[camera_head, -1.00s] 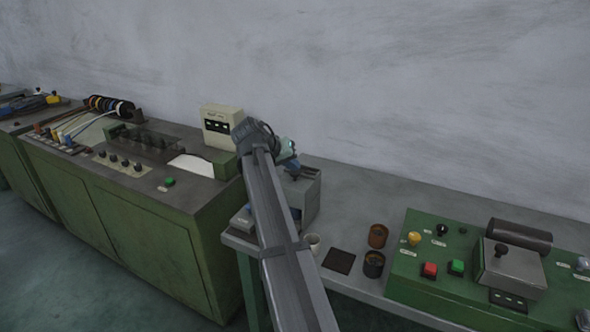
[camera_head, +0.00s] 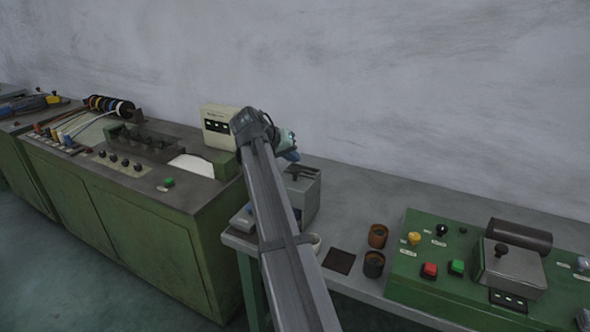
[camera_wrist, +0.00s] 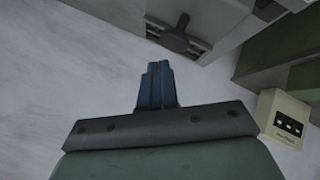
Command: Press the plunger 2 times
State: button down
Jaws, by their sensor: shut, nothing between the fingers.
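A grey box-shaped machine (camera_head: 309,203) stands on the right-hand bench, partly behind my arm. A dark part (camera_head: 301,173), which looks like the plunger, is on its top. In the wrist view the dark part (camera_wrist: 177,36) shows as a knob with a stem in a slot on the grey box (camera_wrist: 215,22). My gripper (camera_head: 292,156) is above the box, apart from the dark part. Its blue fingers (camera_wrist: 156,70) are shut together and empty in the wrist view. How far the plunger is pressed I cannot tell.
A cream meter box (camera_head: 220,126) stands on the green cabinet (camera_head: 150,245) to the left. Two brown cups (camera_head: 376,238) and a dark square plate (camera_head: 339,261) lie right of my arm. A green control panel (camera_head: 420,290) with buttons is farther right. The wall is behind.

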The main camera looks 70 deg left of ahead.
aim_at(293, 170)
jog(key=shift+r, duration=2.35)
jog(key=shift+w, duration=0.1)
